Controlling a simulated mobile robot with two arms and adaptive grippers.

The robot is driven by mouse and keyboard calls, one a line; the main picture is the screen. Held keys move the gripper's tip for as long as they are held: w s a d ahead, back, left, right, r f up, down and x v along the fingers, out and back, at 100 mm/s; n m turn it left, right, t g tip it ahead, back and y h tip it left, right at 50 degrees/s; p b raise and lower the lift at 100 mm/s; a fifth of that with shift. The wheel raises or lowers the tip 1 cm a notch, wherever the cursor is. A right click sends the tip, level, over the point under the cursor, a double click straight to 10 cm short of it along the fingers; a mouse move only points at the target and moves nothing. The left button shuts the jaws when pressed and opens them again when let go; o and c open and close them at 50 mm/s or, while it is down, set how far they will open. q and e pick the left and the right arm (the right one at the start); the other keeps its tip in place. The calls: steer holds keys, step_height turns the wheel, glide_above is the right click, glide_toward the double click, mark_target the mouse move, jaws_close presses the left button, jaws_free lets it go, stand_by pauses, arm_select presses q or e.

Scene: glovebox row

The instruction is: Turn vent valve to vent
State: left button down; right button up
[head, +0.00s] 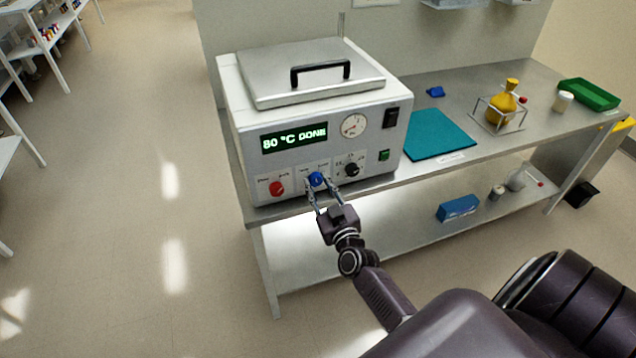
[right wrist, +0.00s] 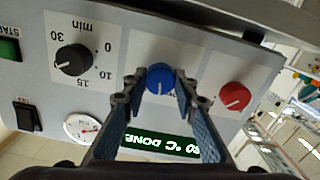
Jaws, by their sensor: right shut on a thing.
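The blue valve knob (head: 316,179) is in the middle of the lower front panel of a white oven-like unit (head: 240,140). A red knob (head: 277,188) is on its left and a black timer knob (head: 352,170) on its right. My right gripper (head: 318,187) is shut on the blue knob, one finger on each side. The right wrist view shows the blue knob (right wrist: 160,78) between the fingertips, with a white pointer line on it. The small labels around it are too blurred or covered to read. My left gripper is not in view.
The unit's display (head: 294,137) reads "80 °C DONE", beside a round gauge (head: 354,124). A teal mat (head: 437,133), a yellow flask (head: 505,103) in a wire stand and a green tray (head: 588,94) are on the bench to the right.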

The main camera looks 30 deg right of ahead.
steer(key=m, duration=0.5)
steer(key=shift+m, duration=0.3)
steer(key=m, duration=0.5)
steer(key=shift+m, duration=0.4)
steer(key=o, duration=1.2)
steer(key=shift+c, duration=0.2)
steer(key=v, duration=1.2)
